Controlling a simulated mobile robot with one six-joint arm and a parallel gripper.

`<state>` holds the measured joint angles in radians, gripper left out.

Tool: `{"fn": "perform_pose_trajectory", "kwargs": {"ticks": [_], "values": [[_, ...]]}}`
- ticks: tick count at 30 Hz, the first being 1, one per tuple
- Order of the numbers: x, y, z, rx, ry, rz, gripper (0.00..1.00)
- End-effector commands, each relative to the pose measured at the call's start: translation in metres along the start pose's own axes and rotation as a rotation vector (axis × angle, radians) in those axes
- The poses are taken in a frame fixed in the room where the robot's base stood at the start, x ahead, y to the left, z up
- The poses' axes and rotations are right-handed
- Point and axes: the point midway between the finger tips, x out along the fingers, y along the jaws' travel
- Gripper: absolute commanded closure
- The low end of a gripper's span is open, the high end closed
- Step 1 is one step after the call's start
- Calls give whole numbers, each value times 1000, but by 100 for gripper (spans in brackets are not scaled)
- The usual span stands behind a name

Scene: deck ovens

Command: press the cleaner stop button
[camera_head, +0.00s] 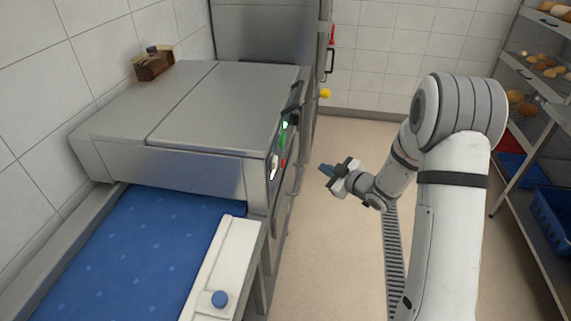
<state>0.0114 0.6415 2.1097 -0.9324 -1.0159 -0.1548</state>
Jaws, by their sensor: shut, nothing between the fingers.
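The steel machine (200,118) with a flat lid stands at the left, over a blue belt. Its narrow control panel (277,162) is on the right side and shows at a steep slant. On the panel are a small red spot (283,163), which looks like the stop button, a green one (282,140) and whitish ones. Labels are too small to read. My gripper (325,170) is shut and empty, in the air to the right of the panel. Its blue-grey fingertips point left towards the panel, with a visible gap; they do not touch it.
A dark handle or bracket (294,98) sticks out above the panel. A yellow knob (325,93) is on the tall steel unit behind. A bread rack (540,95) stands at right. Tan floor lies between.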

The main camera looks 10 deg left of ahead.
Motion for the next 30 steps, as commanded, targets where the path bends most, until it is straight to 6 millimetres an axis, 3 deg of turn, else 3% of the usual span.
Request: {"fn": "perform_pose_trajectory", "kwargs": {"ticks": [21, 30], "values": [[55, -40, -38, -1, 0, 0, 100], [61, -44, -44, 1, -2, 1, 100]]}}
